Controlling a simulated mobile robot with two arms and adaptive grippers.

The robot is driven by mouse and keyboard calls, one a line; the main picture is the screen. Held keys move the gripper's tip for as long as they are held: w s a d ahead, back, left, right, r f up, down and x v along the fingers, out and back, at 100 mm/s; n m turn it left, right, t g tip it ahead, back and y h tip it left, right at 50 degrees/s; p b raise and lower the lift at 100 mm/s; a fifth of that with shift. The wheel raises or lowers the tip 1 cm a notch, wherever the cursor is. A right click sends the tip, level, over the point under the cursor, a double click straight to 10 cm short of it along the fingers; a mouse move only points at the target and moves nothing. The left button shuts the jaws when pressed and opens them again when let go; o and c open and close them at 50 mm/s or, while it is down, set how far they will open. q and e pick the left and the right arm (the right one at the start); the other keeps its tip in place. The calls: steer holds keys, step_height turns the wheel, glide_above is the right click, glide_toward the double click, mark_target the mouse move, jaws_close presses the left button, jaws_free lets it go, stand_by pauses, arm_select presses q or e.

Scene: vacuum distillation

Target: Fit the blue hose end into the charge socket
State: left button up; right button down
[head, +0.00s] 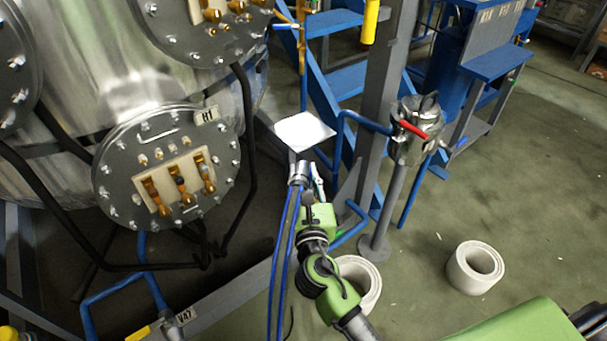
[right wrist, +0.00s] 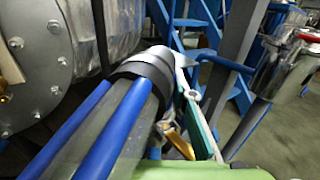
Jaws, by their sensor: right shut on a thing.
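The blue hose end (head: 298,172) is a grey metal collar with two blue hoses (head: 283,250) hanging down from it. In the right wrist view the collar (right wrist: 145,68) has a dark band, and the blue hoses run down to the lower left beside grey tubes. My right gripper (head: 312,184) is shut at the right side of the collar; its fingers (right wrist: 190,112) also show in the right wrist view. The collar is close below a white square plate (head: 304,131); whether they touch is unclear. I cannot make out the charge socket. My left gripper is out of view.
A large metal vessel with a round bolted flange (head: 165,170) stands left. A grey post (head: 385,85) and a metal canister with a red handle (head: 414,130) stand right, near blue pipes and blue steps (head: 335,80).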

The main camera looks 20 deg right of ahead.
mark_target(302, 188)
steer(key=c, duration=1.6)
jaws_free()
steer(key=shift+c, duration=0.2)
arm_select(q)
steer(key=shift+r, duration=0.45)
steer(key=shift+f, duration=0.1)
arm_select(e)
steer(key=shift+s+f, duration=0.15)
steer(key=shift+f, duration=0.05)
steer(key=v, duration=1.1)
steer(key=shift+s+r, duration=0.15)
steer(key=shift+s, duration=0.2)
steer(key=shift+a, duration=0.15)
